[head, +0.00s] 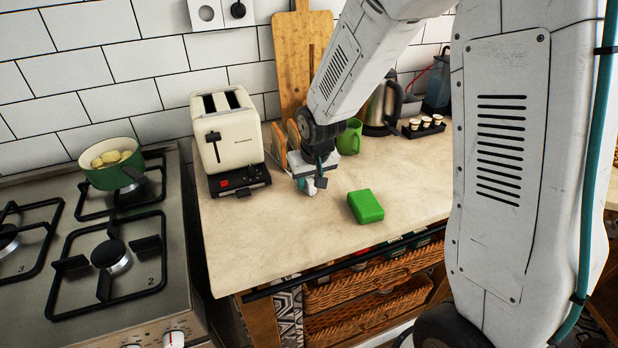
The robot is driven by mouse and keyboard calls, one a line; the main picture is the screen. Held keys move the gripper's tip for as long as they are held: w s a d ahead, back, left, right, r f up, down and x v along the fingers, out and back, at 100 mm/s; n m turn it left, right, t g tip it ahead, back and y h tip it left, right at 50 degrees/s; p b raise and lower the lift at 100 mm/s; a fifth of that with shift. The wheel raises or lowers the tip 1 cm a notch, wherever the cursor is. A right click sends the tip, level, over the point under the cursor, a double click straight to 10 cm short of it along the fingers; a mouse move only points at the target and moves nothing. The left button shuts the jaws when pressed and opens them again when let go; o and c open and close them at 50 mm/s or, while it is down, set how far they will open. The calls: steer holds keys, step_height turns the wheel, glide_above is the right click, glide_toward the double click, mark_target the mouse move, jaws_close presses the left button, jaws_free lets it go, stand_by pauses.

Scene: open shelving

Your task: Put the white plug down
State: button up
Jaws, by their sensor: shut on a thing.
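My gripper (314,182) is over the wooden counter (260,240), to the right of the cream toaster (226,135) and left of a green block (365,206). It points down and is shut on a small pale thing at its fingertips, which looks like the white plug (309,189). The plug is small and partly hidden by the fingers. I cannot tell whether it touches the counter.
Bread slices in a rack (279,146), a green mug (350,136), a kettle (383,108) and a cup tray (423,126) stand behind. A stove with a green pot (112,172) is at left. The counter's front left is clear.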

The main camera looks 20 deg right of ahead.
steer(key=shift+f, duration=0.15)
steer(key=o, duration=1)
steer(key=shift+o, duration=0.2)
steer(key=shift+r, duration=0.4)
steer(key=v, duration=1.1)
steer(key=s+d+r+g, duration=0.1)
steer(key=s+r, duration=0.3)
steer(key=s, duration=0.9)
steer(key=s+d+r+g, duration=0.1)
steer(key=s+r, duration=0.4)
steer(key=s, duration=0.9)
steer(key=shift+d, duration=0.5)
steer(key=shift+r, duration=0.1)
